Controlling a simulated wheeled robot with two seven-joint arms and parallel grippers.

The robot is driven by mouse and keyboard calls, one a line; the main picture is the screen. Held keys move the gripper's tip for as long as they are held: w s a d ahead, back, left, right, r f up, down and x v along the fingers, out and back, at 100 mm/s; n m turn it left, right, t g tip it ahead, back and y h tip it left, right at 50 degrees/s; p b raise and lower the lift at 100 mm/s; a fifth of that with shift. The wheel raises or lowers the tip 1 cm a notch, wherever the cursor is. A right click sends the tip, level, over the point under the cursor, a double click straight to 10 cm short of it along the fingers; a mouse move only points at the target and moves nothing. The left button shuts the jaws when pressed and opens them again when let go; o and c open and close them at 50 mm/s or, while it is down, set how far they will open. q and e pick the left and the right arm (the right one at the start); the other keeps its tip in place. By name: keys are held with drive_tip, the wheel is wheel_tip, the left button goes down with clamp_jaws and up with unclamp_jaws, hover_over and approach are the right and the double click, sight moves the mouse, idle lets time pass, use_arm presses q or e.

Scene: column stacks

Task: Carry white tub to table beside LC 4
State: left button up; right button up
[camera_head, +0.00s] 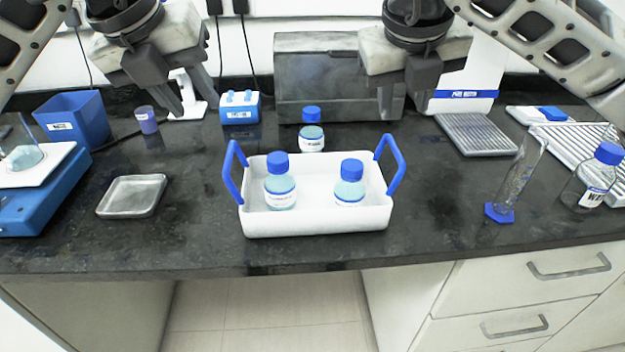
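The white tub (315,222) stands upright on the dark bench near its front edge, with a raised blue handle at each end. Two bottles with blue caps, a left one (280,184) and a right one (349,187), stand inside it. My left gripper (192,100) is up and behind the tub's left handle (232,172), apart from it, with its fingers spread and empty. My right gripper (406,100) is above and behind the right handle (391,166), also apart, fingers spread and empty. No label reading LC 4 is legible.
A third blue-capped bottle (312,133) stands just behind the tub, before a grey box (316,82). A metal dish (132,196) and blue bin (74,122) are at left. A glass cylinder (515,180), bottle (595,180) and racks are at right.

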sight(228, 154)
use_arm(q)
drive_tip(key=shift+a+r, duration=0.25)
drive_tip(key=shift+a, duration=0.1)
use_arm(e)
drive_tip(key=shift+r, duration=0.1)
